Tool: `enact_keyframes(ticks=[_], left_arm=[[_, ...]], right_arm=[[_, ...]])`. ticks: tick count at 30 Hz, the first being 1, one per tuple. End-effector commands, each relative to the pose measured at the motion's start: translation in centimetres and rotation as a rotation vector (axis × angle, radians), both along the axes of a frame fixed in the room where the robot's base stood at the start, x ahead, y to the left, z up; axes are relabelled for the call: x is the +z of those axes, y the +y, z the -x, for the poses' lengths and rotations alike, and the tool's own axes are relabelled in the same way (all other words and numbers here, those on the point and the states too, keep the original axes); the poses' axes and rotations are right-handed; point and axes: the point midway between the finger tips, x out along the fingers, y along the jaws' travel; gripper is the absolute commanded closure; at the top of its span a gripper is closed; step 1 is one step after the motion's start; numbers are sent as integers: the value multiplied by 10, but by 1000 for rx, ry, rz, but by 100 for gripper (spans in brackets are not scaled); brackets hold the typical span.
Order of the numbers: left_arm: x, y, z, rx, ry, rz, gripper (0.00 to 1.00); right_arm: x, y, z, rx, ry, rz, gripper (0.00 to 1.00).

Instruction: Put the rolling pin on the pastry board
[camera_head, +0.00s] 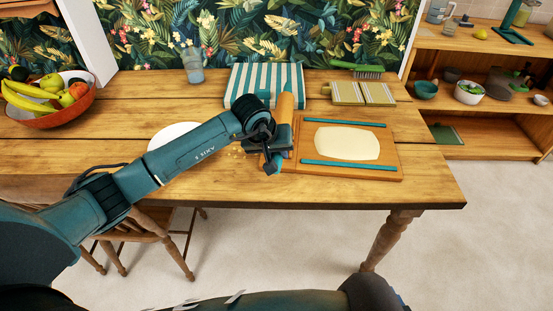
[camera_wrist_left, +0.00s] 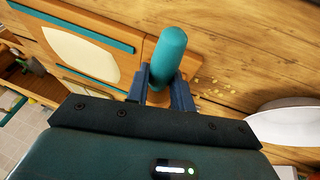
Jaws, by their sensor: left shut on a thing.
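The rolling pin has a tan body (camera_head: 286,106) and a teal handle, which shows in the left wrist view (camera_wrist_left: 168,52). My left gripper (camera_head: 272,150) is shut on it; in the left wrist view the fingers (camera_wrist_left: 158,95) close around the pin just below that handle. The pin is at the left edge of the wooden pastry board (camera_head: 392,172), and I cannot tell whether it touches the board or table. The board bears a pale dough sheet (camera_head: 346,143) between two teal strips; it also shows in the left wrist view (camera_wrist_left: 138,50). My right gripper is not in view.
A white plate (camera_head: 172,134) lies left of the pin, partly behind my arm. A striped cloth (camera_head: 262,80), a glass (camera_head: 193,66), a brush (camera_head: 366,73) and a fruit bowl (camera_head: 50,118) stand farther back or left. Crumbs lie beside the pin.

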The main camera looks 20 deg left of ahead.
Motion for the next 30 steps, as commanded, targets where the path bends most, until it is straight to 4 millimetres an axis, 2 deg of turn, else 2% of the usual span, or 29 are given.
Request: enact_keyframes(ticks=[3, 6, 17, 18, 26, 30], left_arm=[[-20, -1, 1, -1, 1, 1, 100], [-31, 0, 0, -1, -2, 0, 100], [-36, 0, -1, -1, -4, -1, 100], [-38, 0, 1, 0, 1, -2, 76], [-37, 0, 1, 0, 2, -1, 55], [-37, 0, 1, 0, 2, -1, 55]], right_arm=[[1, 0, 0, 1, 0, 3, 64], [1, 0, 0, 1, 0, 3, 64], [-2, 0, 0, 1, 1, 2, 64], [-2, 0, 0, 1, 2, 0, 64], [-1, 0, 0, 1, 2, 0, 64], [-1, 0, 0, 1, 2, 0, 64]])
